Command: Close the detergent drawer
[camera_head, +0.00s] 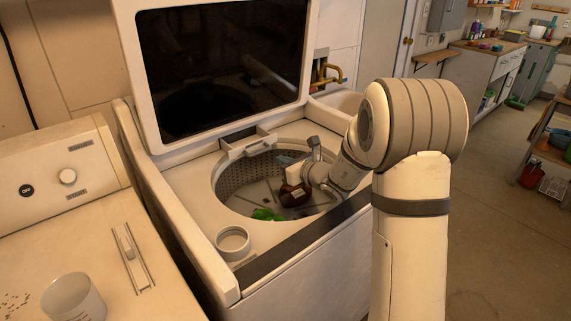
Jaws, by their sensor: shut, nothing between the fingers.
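The detergent drawer (248,146) is a small pale piece at the back rim of the open top-loading washer (190,190). It appears pulled out, sticking forward over the edge of the drum opening. My gripper (288,162) is over the right part of the drum, to the right of the drawer and apart from it in the picture. It is shut and holds nothing. Its fingertips are small here and hard to make out against the drum.
The washer lid (220,50) stands open behind the drum. A green item (267,214) lies in the drum, and a brown object (294,194) shows below my gripper. A round cup (233,241) sits at the front rim. A white container (72,298) stands on the left machine.

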